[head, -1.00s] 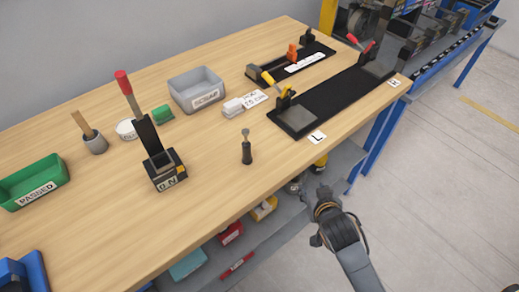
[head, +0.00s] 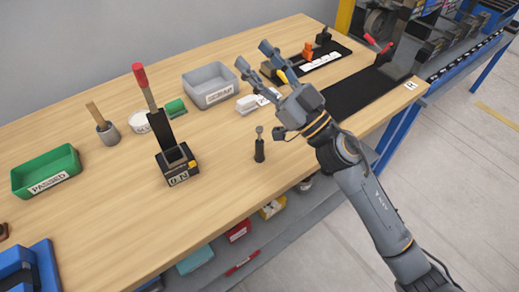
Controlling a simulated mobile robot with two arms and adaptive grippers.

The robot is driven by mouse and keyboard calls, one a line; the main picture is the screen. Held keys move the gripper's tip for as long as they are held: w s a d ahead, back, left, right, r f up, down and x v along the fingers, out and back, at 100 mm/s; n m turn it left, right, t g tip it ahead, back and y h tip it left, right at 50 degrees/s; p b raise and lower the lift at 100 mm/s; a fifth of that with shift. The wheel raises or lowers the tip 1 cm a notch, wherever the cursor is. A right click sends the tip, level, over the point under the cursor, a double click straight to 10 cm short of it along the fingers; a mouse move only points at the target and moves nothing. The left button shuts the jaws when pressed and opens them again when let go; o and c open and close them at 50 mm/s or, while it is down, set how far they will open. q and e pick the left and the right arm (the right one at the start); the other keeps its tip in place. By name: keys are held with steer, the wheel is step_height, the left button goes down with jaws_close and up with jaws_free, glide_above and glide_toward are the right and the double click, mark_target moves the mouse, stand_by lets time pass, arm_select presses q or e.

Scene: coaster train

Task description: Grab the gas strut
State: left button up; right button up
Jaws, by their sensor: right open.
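A small dark upright piece with a thin grey neck and a rounded top, which looks like the gas strut (head: 259,148), stands on the wooden table near its front edge. My right gripper (head: 256,58) reaches in from the lower right. Its two fingers are spread and empty, pointing toward the back of the table. The fingers are above the table, past the strut and apart from it; the wrist is up and right of the strut. The gripper hides part of the black fixture plate (head: 350,93) and its yellow clamp. My left gripper is not in view.
A black gauge block with a red-tipped lever (head: 178,165) stands left of the strut. A grey scrap bin (head: 207,88), white blocks (head: 247,103) and a green passed bin (head: 45,173) are on the table (head: 110,215). The wood around the strut is clear.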

steer(key=s+a+n+g+y, duration=0.35)
steer(key=a+n+g, duration=0.4)
steer(key=g, duration=0.35)
steer(key=m+g+h, duration=0.2)
steer(key=g+h, duration=0.2)
steer(key=h, duration=1.4)
glide_toward(263, 141)
steer(key=shift+y, duration=0.25)
steer(key=x, duration=0.2)
steer(key=p+x, duration=0.1)
steer(key=x, duration=0.2)
steer(key=p+x, duration=0.1)
steer(key=x, duration=0.2)
steer(key=shift+s+d+f, duration=0.1)
steer(key=shift+s+d, duration=0.05)
steer(key=shift+d, duration=0.1)
steer(key=p+x, duration=0.1)
steer(key=x, duration=0.3)
steer(key=shift+a+f, duration=0.1)
steer(key=shift+f, duration=0.05)
steer(key=shift+c, duration=0.2)
